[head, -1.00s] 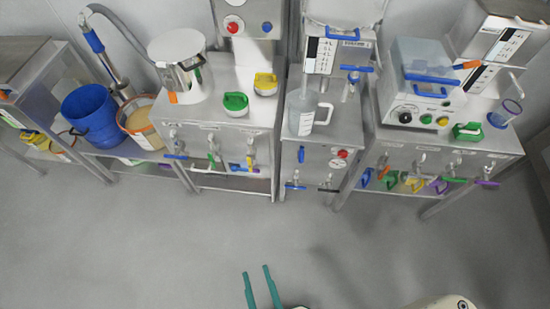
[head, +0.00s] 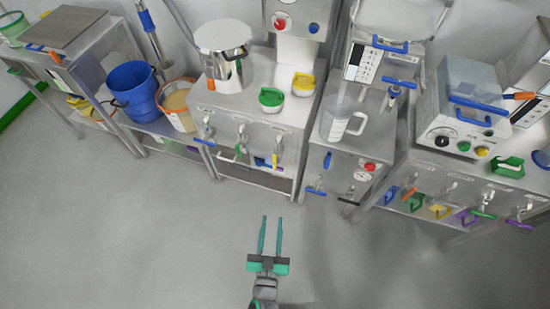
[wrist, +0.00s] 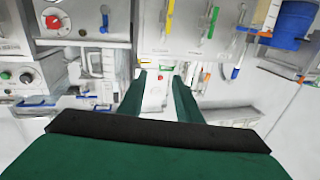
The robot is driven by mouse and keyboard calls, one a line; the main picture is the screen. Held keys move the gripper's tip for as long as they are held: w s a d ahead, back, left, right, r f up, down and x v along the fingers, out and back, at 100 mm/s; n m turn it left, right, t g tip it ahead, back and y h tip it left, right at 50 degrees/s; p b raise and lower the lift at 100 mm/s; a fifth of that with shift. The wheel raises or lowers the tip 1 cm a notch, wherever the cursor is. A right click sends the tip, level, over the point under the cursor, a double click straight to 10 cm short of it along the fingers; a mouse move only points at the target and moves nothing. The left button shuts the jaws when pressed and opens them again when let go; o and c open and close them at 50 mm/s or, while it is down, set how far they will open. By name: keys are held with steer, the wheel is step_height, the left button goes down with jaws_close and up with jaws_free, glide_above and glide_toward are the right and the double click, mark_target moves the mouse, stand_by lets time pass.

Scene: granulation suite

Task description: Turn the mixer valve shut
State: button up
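Several valves with coloured handles show, and I cannot tell for sure which is the mixer valve. A blue-handled valve (head: 400,83) sits under the panel of the middle machine (head: 364,62), above a clear jug (head: 338,126). Lower on that cabinet are a blue-handled valve (head: 316,191) and a dark-handled valve (head: 348,201). The left cabinet has blue (head: 204,142), green (head: 238,153) and yellow-and-blue (head: 264,162) handles. My gripper (head: 272,220) is open and empty over the floor, apart from the cabinets. Its green fingers also show apart in the wrist view (wrist: 160,80).
The right cabinet carries a machine with blue handles (head: 478,110) and more coloured valves below. A steel pot (head: 222,50) and green (head: 271,97) and yellow (head: 303,83) items stand on the left cabinet. A blue bucket (head: 133,90) is further left. The floor (head: 130,235) in front is clear.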

mark_target(274, 160)
steer(key=w+f+h, duration=0.1)
steer(key=w+f, duration=0.1)
steer(key=w, duration=0.8)
steer(key=w+f+m+h, duration=0.1)
steer(key=w+f, duration=0.2)
steer(key=w, duration=0.7)
steer(key=w+f+m+g+h, duration=0.1)
steer(key=w+f+h, duration=0.1)
steer(key=w, duration=0.8)
steer(key=shift+w+d+f, duration=0.25)
steer(key=shift+d, duration=0.15)
steer(key=shift+c, duration=0.7)
jaws_close()
